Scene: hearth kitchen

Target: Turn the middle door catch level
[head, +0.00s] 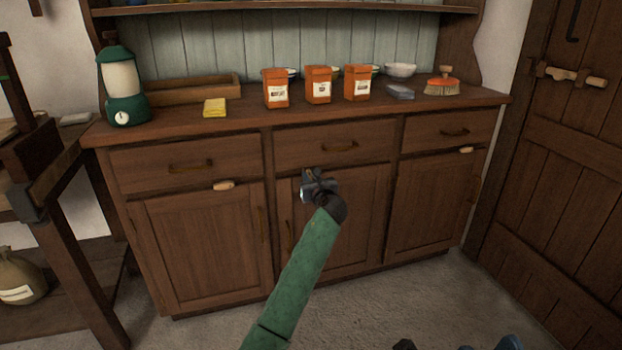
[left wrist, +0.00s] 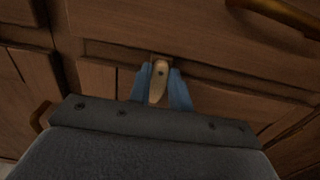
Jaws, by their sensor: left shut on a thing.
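The middle door catch (left wrist: 158,82) is a small pale wooden piece with a dark pin, at the top of the middle door (head: 345,215) of the wooden dresser. In the left wrist view it points roughly across the drawer's lower edge, not along it. My left gripper (head: 306,184) is shut on it, one blue finger on each side; in the head view the gripper hides most of it. The left door catch (head: 224,185) and right door catch (head: 466,150) lie about level. Part of my right gripper (head: 490,344) shows at the bottom edge; its jaws are mostly cut off.
Drawer handles (head: 340,147) stick out just above the doors. The dresser top holds a green lantern (head: 123,85), a yellow cloth (head: 215,107), three orange packets (head: 318,85) and a brush (head: 442,86). A dark wooden stand (head: 75,230) is at left. The floor in front is clear.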

